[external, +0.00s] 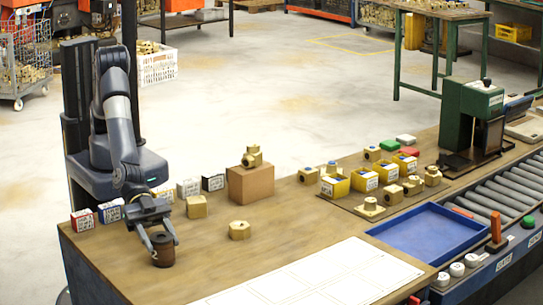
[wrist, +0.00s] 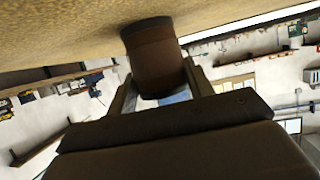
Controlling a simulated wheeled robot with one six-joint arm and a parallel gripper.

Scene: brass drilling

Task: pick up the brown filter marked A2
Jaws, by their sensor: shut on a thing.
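The brown filter (external: 163,254) is a small dark brown cylinder near the left front corner of the wooden bench. A pale mark shows on its side in the external view, too small to read with certainty. My gripper (external: 161,244) reaches down to it, with one finger on each side, shut on it. In the wrist view the brown filter (wrist: 155,62) sits between the two fingers, its far end against or very close to the wooden surface. I cannot tell whether it still touches the bench.
Brass fittings (external: 239,230) and small label boxes (external: 188,188) stand nearby on the bench (external: 215,262). A cardboard box (external: 250,184) stands further right. A white marked sheet (external: 330,275) lies at the front, with a blue tray (external: 425,238) beyond it.

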